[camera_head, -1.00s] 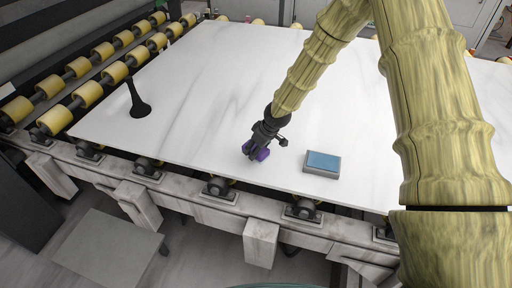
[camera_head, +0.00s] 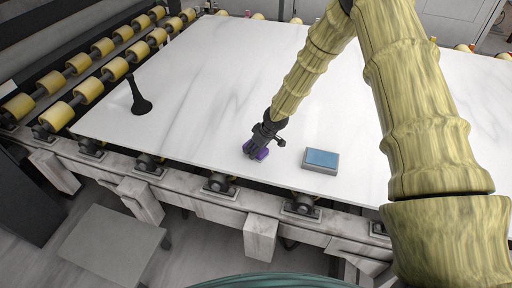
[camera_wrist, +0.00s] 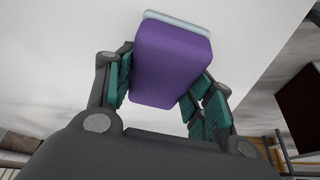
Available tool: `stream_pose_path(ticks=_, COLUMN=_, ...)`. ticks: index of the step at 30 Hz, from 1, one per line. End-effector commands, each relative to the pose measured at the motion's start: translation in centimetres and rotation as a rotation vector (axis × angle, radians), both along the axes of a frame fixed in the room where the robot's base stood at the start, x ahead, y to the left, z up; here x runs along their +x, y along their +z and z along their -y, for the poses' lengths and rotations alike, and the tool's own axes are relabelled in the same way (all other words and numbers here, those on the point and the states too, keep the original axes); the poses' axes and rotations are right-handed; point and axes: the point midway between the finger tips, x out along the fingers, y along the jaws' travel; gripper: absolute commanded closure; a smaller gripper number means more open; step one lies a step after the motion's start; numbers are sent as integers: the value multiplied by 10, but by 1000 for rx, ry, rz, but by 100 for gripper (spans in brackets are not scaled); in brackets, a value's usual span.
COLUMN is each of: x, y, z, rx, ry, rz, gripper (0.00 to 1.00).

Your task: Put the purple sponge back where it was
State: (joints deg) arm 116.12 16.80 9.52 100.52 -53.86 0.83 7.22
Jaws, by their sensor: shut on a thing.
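The purple sponge (camera_head: 261,154) is at my gripper (camera_head: 257,148), low over the white stone slab (camera_head: 220,90) near its front edge. In the wrist view the purple sponge (camera_wrist: 172,62) sits between the two teal-padded fingers of my gripper (camera_wrist: 168,85), which is shut on it. A pale layer shows along the sponge's far edge. I cannot tell whether the sponge touches the slab.
A blue-topped grey block (camera_head: 321,160) lies on the slab to the right of the sponge. A black, thin-necked object (camera_head: 138,97) stands at the slab's left. Yellow rollers (camera_head: 88,90) run along the left side. The slab's middle is clear.

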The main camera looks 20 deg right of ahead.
Motion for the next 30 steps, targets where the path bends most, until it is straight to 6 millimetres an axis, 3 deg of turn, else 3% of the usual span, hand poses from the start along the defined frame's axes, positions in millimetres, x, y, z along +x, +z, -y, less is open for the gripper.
stream_pose_path(ticks=1, x=0, y=0, z=0, rx=0, ry=0, rz=0, gripper=66)
stream_pose_path(ticks=2, x=0, y=0, z=0, rx=0, ry=0, rz=0, gripper=42)
stream_pose_path(ticks=5, x=0, y=0, z=0, rx=0, ry=0, rz=0, gripper=26)
stream_pose_path(ticks=17, x=0, y=2, z=1, rx=1, ry=-1, rz=1, gripper=26)
stream_pose_path(ticks=30, x=-14, y=43, z=11, rx=1, ry=-1, rz=2, gripper=26)
